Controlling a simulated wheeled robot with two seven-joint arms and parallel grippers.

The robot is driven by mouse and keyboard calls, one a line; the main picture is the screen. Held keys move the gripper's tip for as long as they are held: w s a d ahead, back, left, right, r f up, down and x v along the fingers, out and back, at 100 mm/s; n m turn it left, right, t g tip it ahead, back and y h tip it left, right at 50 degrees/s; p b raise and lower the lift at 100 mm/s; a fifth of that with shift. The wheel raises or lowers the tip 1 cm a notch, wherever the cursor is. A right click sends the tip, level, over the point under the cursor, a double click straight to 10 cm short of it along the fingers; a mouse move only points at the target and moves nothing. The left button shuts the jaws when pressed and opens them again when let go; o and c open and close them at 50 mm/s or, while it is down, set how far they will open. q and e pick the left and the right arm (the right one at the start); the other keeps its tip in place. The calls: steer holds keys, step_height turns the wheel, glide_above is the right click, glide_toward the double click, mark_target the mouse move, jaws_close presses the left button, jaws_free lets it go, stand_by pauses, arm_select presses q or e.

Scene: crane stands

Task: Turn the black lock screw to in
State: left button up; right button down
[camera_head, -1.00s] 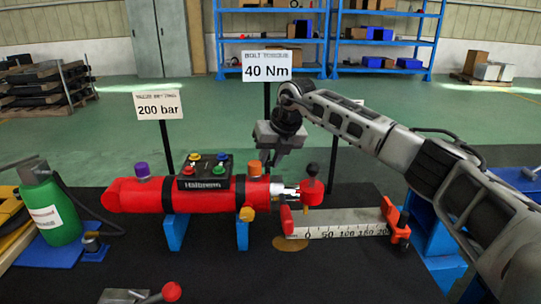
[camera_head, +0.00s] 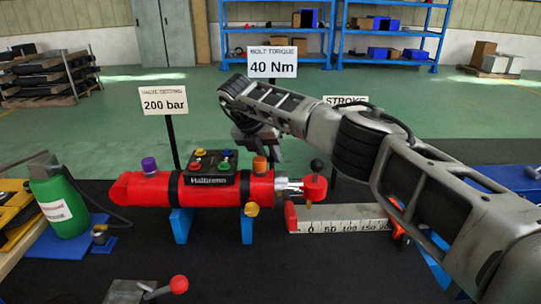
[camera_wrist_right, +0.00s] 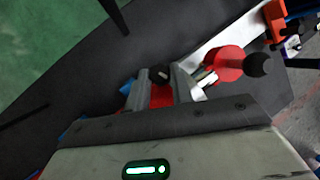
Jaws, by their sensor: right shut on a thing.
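The red cylinder tool (camera_head: 145,190) lies level on blue supports, with purple and orange caps on top and a black box marked Hallbrenn with coloured buttons. My right gripper (camera_head: 266,152) reaches down behind the red body's right end, near the orange cap (camera_head: 260,166). In the right wrist view, the black lock screw (camera_wrist_right: 159,74) sits between the two fingertips of my right gripper (camera_wrist_right: 162,88), which is shut on it. A light mark shows on the screw's face. In the head view the screw is hidden. My left gripper is not in view.
A black-knobbed red part (camera_head: 315,187) stands at the tool's rod end, by the stroke scale (camera_head: 340,226). A green bottle (camera_head: 60,205) stands at left. A red-knobbed lever (camera_head: 178,285) lies in front. Signs on posts stand behind; the front mat is mostly clear.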

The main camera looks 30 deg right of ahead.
steer(key=shift+w+m, duration=0.1)
steer(key=shift+m, duration=0.2)
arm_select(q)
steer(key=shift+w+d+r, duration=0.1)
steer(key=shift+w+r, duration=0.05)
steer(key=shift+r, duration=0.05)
arm_select(e)
steer(key=shift+g, duration=0.4)
steer(key=shift+m+h, duration=0.3)
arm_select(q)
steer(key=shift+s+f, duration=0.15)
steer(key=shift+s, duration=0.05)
arm_select(e)
steer(key=c, duration=1.2)
jaws_free()
steer(key=shift+a+r, duration=0.1)
